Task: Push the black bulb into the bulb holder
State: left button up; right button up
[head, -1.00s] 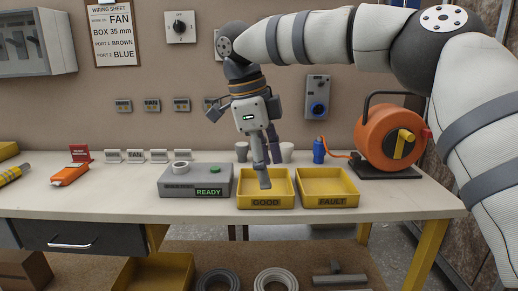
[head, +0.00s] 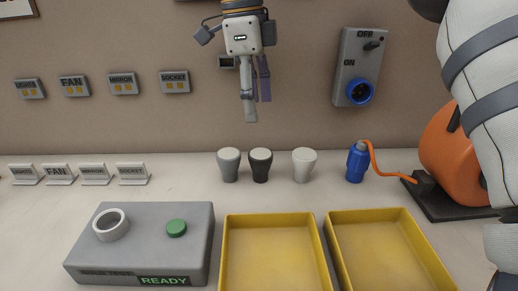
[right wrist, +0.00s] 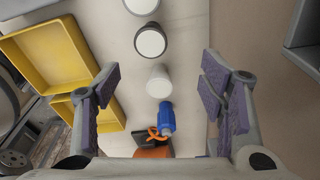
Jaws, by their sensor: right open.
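The black bulb (head: 260,165) stands upright on the table between a grey bulb (head: 229,165) and a white bulb (head: 303,165). In the right wrist view the black bulb (right wrist: 150,42) shows from above with a pale round top, beside the white bulb (right wrist: 158,80). The ring-shaped bulb holder (head: 110,225) sits empty on the left part of the grey tester box (head: 140,262). My right gripper (head: 257,108) is open and empty, pointing down above the row of bulbs. My left gripper is out of view.
The tester has a green button (head: 176,228) and a READY display (head: 164,281). Two empty yellow trays (head: 274,217) (head: 370,212) stand to its right. A blue connector (head: 356,162) on an orange cable stands right of the bulbs. Small signs (head: 94,174) line the back left.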

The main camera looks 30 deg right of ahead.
aim_at(261, 154)
jog(key=f, duration=0.3)
jog(key=s+f, duration=0.1)
jog(key=f, duration=0.3)
jog(key=s+f, duration=0.1)
jog(key=f, duration=0.2)
jog(key=shift+f, duration=0.55)
jog(key=c, duration=1.3)
